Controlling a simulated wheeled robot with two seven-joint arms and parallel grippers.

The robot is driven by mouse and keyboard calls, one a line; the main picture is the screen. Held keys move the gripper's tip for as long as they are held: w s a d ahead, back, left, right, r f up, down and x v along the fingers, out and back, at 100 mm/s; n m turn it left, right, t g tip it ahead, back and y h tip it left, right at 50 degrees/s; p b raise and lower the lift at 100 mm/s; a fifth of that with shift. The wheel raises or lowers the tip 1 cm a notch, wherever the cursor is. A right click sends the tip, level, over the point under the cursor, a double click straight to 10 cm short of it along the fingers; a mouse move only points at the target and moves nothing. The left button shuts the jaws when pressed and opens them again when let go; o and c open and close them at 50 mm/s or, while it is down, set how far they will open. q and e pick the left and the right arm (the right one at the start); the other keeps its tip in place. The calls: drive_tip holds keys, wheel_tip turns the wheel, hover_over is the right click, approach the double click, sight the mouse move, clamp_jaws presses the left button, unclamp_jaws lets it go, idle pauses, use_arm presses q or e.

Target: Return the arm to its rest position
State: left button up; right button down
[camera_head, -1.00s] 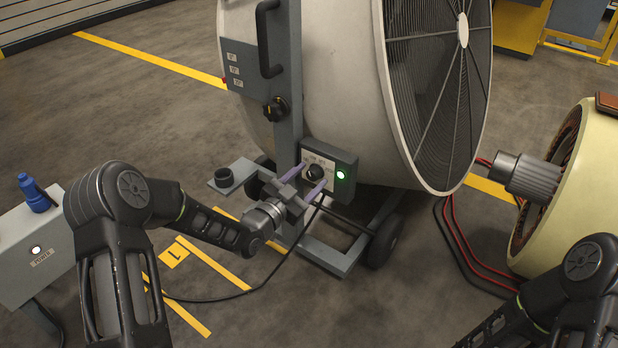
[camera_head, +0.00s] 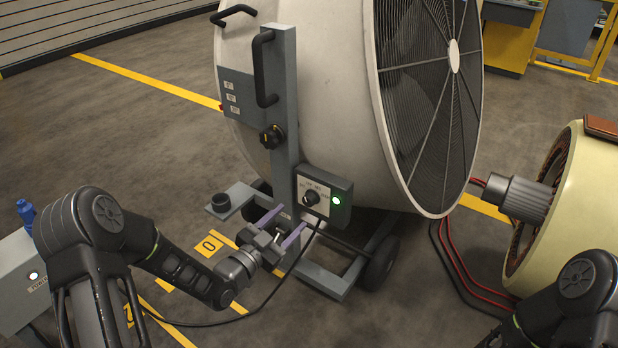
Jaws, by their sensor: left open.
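My left gripper (camera_head: 281,226) is open and empty, with its two purple-grey fingers apart. It is just in front of and below the small control box (camera_head: 326,196) on the fan cart. The box has a black knob (camera_head: 311,198) and a lit green lamp (camera_head: 336,201). The fingers look apart from the knob. My left arm (camera_head: 155,250) comes in from the lower left and reaches toward the cart. My right arm (camera_head: 570,300) shows at the lower right, and its gripper is out of view.
A large fan drum (camera_head: 330,100) stands on a wheeled cart (camera_head: 325,280). A round yellow stator with a grey connector (camera_head: 520,197) is at right, with red cables on the floor. A grey power box (camera_head: 22,280) stands at left. A black cable crosses the floor below my left arm.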

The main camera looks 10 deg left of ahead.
use_arm(q)
drive_tip(key=s+d+f+n+g+y, duration=0.15)
drive_tip(key=s+f+n+g, duration=0.3)
drive_tip(key=f, duration=0.45)
drive_tip(key=s+f+n+g+y, duration=0.25)
drive_tip(key=s+f+n, duration=0.2)
drive_tip(key=f, duration=0.45)
drive_tip(key=s+d+f+g, duration=0.3)
drive_tip(key=s, duration=0.4)
drive_tip(key=s+d+f+n+g+h, duration=0.1)
drive_tip(key=s+d+f+g, duration=0.2)
drive_tip(key=s, duration=0.5)
drive_tip(key=s+d+f+g, duration=0.2)
drive_tip(key=s+d+f, duration=0.15)
drive_tip(key=s, duration=0.35)
wheel_tip(320, 180, up, 37)
drive_tip(key=s+d+p, duration=0.2)
drive_tip(key=p, duration=3.3)
drive_tip(key=shift+s+d+g, duration=0.15)
drive_tip(key=shift+s+g, duration=0.1)
drive_tip(key=shift+g, duration=0.15)
use_arm(e)
drive_tip(key=s+a+r, duration=0.1)
drive_tip(key=r, duration=1.7)
drive_tip(key=s+r, duration=0.2)
drive_tip(key=r, duration=1.6)
drive_tip(key=shift+a+n+g+y, duration=0.3)
drive_tip(key=shift+a+g, duration=0.05)
drive_tip(key=shift+g, duration=0.05)
